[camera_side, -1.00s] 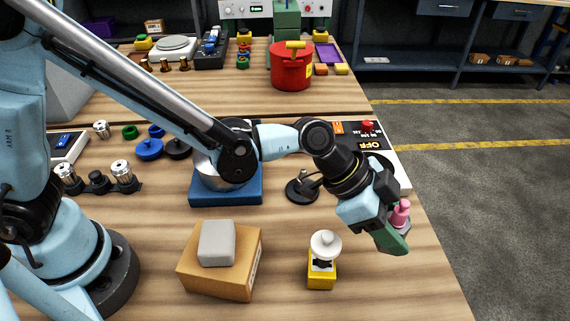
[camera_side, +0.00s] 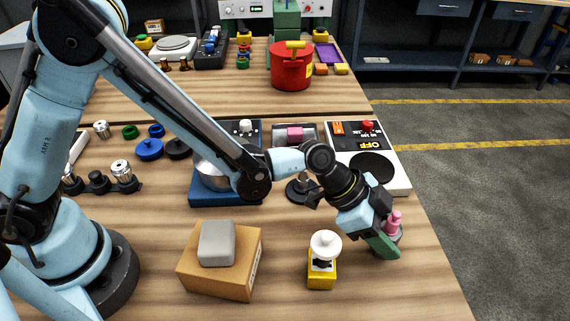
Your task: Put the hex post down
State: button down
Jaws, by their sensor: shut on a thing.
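My gripper (camera_side: 387,240) is at the right of the wooden bench, low near its right edge, with its green fingers pointing down and to the right. It is shut on a pink post (camera_side: 393,219), which I take to be the hex post. The post's upper part stands out above the fingers and looks nearly upright. A grey part shows beside the fingers below it. The near finger hides the post's lower end, so I cannot tell whether it touches the bench.
A yellow block with a white knob (camera_side: 323,262) stands left of my gripper. A cardboard box with a grey block (camera_side: 221,262) is further left. A white hotplate reading OFF (camera_side: 397,175) lies behind. The bench's right edge is close; bare wood lies in front.

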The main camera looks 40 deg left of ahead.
jog(key=shift+f, duration=0.15)
jog(key=c, duration=0.5)
grip_release()
jog(key=shift+a+r, duration=0.15)
jog(key=shift+r, duration=0.15)
jog(key=v, duration=1.1)
jog(key=s+a+r+n+t+y, duration=0.1)
jog(key=a+n, duration=0.3)
jog(key=a, duration=0.4)
jog(key=s+a+r+n+t+y, duration=0.1)
jog(key=s+a+n+y, duration=0.2)
jog(key=a, duration=0.6)
jog(key=s+a+r+n+t+y, duration=0.1)
jog(key=a+n+y, duration=0.3)
jog(key=a, duration=0.5)
jog(key=shift+s+a+r+n+t, duration=0.1)
jog(key=shift+s+r+n+t, duration=0.15)
jog(key=shift+s+n, duration=0.25)
jog(key=shift+s+r+n+t, duration=0.15)
jog(key=shift+s+r+n, duration=0.15)
jog(key=shift+n, duration=0.4)
